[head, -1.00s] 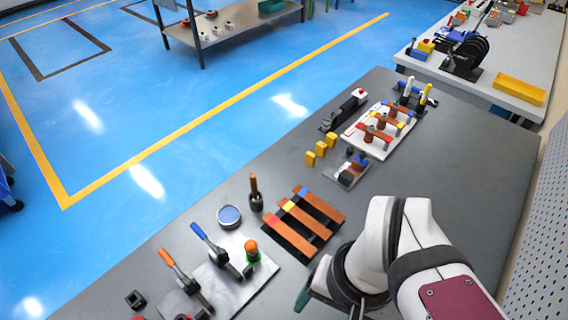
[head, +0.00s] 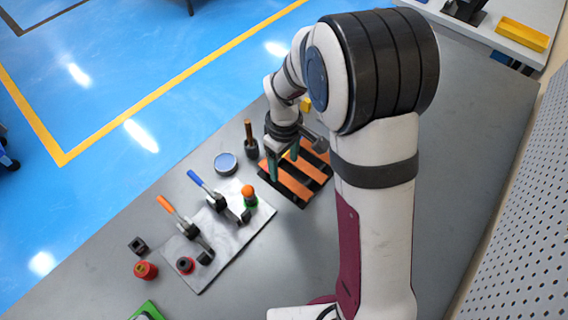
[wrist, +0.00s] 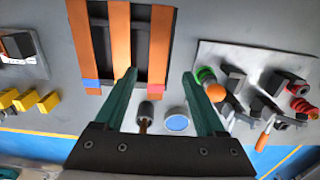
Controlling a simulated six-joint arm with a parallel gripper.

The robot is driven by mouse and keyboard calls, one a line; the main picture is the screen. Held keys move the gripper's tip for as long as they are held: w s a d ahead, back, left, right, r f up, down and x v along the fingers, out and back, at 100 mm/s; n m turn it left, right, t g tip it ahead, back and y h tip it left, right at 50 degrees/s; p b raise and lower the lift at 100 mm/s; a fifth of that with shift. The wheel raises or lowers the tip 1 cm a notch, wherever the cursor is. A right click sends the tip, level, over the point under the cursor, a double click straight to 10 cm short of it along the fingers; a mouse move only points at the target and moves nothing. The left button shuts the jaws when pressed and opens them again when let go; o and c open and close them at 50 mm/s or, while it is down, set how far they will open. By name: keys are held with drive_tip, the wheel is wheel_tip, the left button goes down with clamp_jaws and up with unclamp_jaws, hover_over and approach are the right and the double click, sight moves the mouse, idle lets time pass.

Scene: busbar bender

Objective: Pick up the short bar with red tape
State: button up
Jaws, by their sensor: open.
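Several flat copper-orange bars lie side by side on a dark rack (head: 293,205). In the wrist view, the right bar (wrist: 160,45) has red tape (wrist: 157,88) at its near end; it also shows in the head view (head: 293,186). The left bar (wrist: 86,45) has blue tape (wrist: 91,85). The middle bar (wrist: 120,40) has its taped end partly hidden by a finger. My gripper (wrist: 159,77) is open and empty, with green fingers. In the wrist view the red-taped end appears between the fingertips. In the head view my gripper (head: 284,165) hangs over the rack's taped end.
A pale plate (head: 218,225) with toggle clamps stands beside the rack. A round blue-topped tin (head: 226,163) and a wooden-handled tool (head: 250,142) stand near the taped ends. Yellow blocks (wrist: 30,100) lie on the rack's other side. My arm covers much of the bench.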

sight(285, 178)
wheel_tip(285, 178, down, 5)
drive_tip(key=shift+w+d+f, duration=0.1)
clamp_jaws()
idle(0.3)
